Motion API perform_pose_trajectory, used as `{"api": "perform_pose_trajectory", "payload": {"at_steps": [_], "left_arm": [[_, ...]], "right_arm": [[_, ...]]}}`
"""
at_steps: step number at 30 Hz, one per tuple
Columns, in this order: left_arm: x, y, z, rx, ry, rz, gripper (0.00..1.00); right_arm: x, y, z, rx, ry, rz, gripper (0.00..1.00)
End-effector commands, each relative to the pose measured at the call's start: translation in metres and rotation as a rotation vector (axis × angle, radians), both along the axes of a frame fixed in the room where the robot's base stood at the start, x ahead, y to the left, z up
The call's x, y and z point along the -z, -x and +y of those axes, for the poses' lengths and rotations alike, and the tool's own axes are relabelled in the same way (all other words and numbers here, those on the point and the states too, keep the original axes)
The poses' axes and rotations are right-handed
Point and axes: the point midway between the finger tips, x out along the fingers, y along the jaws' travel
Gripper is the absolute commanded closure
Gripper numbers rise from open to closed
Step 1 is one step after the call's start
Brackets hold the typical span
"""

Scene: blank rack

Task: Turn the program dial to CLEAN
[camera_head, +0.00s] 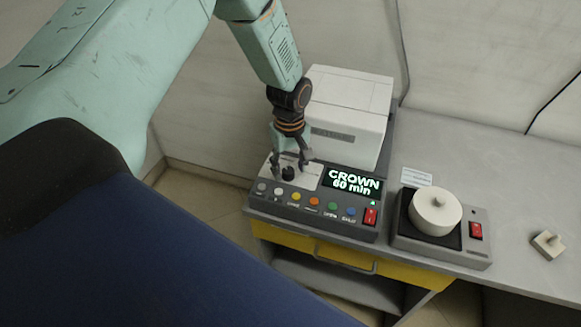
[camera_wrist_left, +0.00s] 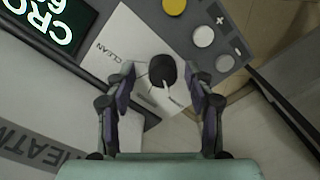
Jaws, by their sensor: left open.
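The program dial is a small black knob (camera_head: 289,173) on a white plate (camera_head: 306,179) at the left of the grey control panel. In the left wrist view the knob (camera_wrist_left: 161,71) has a pale line on its lower side, and the word CLEAN is printed on the plate (camera_wrist_left: 122,35) to its left. The display (camera_head: 352,182) reads CROWN 60 min. My left gripper (camera_head: 289,166) is open over the knob. In the left wrist view its fingers (camera_wrist_left: 159,78) stand on either side of the knob; I cannot tell whether they touch it. My right gripper is not in view.
Coloured buttons (camera_head: 296,197) and a red switch (camera_head: 370,216) line the panel's front. A white furnace body (camera_head: 350,105) stands behind. To the right is a hotplate (camera_head: 474,250) with a round white block (camera_head: 435,211). The grey bench (camera_head: 500,170) has free room farther right.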

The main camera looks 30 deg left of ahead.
Motion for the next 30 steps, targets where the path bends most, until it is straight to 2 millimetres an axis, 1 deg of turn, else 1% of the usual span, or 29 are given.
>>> {"api": "perform_pose_trajectory", "payload": {"at_steps": [3, 9, 27, 28, 30], "left_arm": [[0.0036, 0.0006, 0.0008, -0.002, 0.001, 0.001, 0.46], [0.0034, 0.0001, 0.0002, -0.001, 0.0, 0.0, 0.46], [0.0029, -0.0012, -0.0013, 0.003, 0.0, -0.001, 0.97], [0.0028, -0.0012, -0.0012, 0.003, 0.0, -0.001, 1.0], [0.0027, -0.0012, -0.0012, 0.003, 0.0, -0.001, 1.0]], "right_arm": [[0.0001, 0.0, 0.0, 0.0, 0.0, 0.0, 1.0], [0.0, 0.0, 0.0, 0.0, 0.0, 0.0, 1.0], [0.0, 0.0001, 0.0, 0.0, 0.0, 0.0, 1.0], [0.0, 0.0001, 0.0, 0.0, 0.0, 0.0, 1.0], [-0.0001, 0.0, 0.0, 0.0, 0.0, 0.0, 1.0]]}}
